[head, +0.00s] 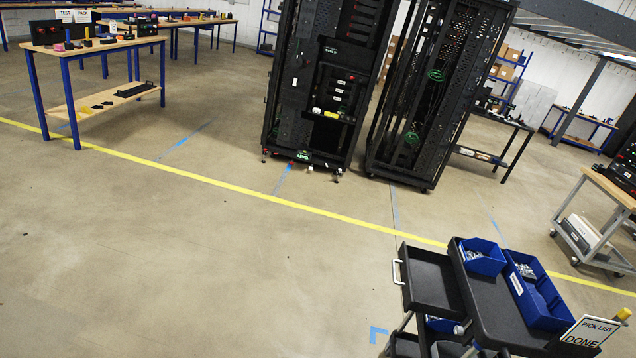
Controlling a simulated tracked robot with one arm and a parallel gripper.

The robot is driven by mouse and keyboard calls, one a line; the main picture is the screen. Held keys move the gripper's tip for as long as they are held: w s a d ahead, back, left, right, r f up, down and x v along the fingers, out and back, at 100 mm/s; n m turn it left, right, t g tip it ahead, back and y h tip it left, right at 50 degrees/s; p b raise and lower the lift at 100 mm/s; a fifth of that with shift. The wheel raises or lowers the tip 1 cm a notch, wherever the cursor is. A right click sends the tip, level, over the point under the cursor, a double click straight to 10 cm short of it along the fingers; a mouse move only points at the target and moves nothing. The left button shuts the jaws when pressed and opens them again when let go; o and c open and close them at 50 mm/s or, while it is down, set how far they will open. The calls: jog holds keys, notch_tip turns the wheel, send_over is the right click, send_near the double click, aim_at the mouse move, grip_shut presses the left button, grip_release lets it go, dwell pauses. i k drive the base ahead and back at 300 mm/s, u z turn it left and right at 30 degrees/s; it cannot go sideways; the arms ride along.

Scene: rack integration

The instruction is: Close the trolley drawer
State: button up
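The dark grey trolley (487,301) stands at the lower right, cut off by the bottom edge. Its shallow drawer (432,281) is pulled out on the left side and looks empty. A white handle (398,272) is on the drawer's outer left face. Blue bins (541,302) with small metal parts sit on the trolley top.
Open floor lies left of the trolley, crossed by a yellow line (300,205). Two black racks (318,80) (437,95) stand beyond it. A workbench (95,45) is at the upper left. A wood-topped cart (605,190) stands at the right.

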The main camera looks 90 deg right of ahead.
aim_at(431, 285)
jog(key=i, duration=0.85)
jog(key=z, duration=3.6)
jog(key=i, duration=0.55)
jog(key=u, duration=0.2)
jog(key=k, duration=0.55)
jog(key=z, duration=0.05)
